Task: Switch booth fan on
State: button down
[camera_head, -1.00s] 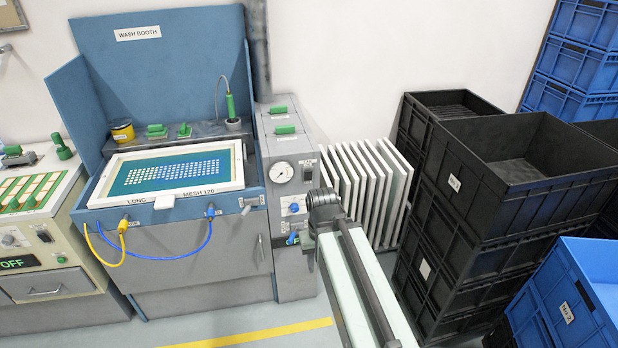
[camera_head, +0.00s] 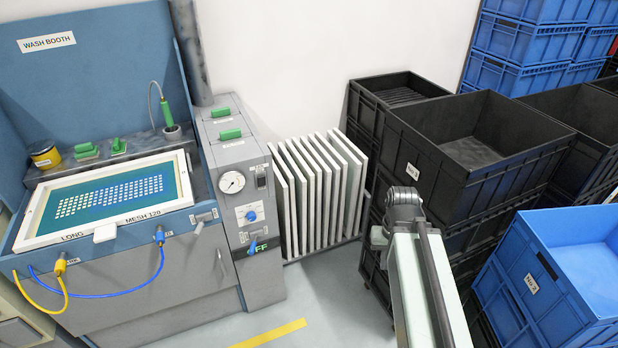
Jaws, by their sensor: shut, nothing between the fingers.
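The wash booth (camera_head: 90,75) stands at the left with its name label on the back panel. A grey control cabinet (camera_head: 240,215) adjoins its right side. On the cabinet front are a round gauge (camera_head: 231,182), a small dark rocker switch (camera_head: 261,178) beside it, a blue knob (camera_head: 250,216) on a white plate, and a dark display (camera_head: 261,246) with green letters, "FF" readable and partly covered by a blue fitting. The rocker's small label is too small to read for sure. My arm rises at the lower right, right of the cabinet; my gripper's fingers are hidden behind it.
White frames (camera_head: 310,190) stand in a rack between the cabinet and stacked black crates (camera_head: 470,160). Blue crates (camera_head: 560,275) fill the right. A framed screen (camera_head: 110,200) lies on the booth, with yellow and blue hoses hanging in front. Floor with a yellow line (camera_head: 270,333) is clear.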

aim_at(261, 180)
jog(key=z, duration=1.85)
jog(key=k, duration=2.25)
jog(key=u, duration=2.4)
jog(key=i, duration=1)
jog(key=z, duration=0.05)
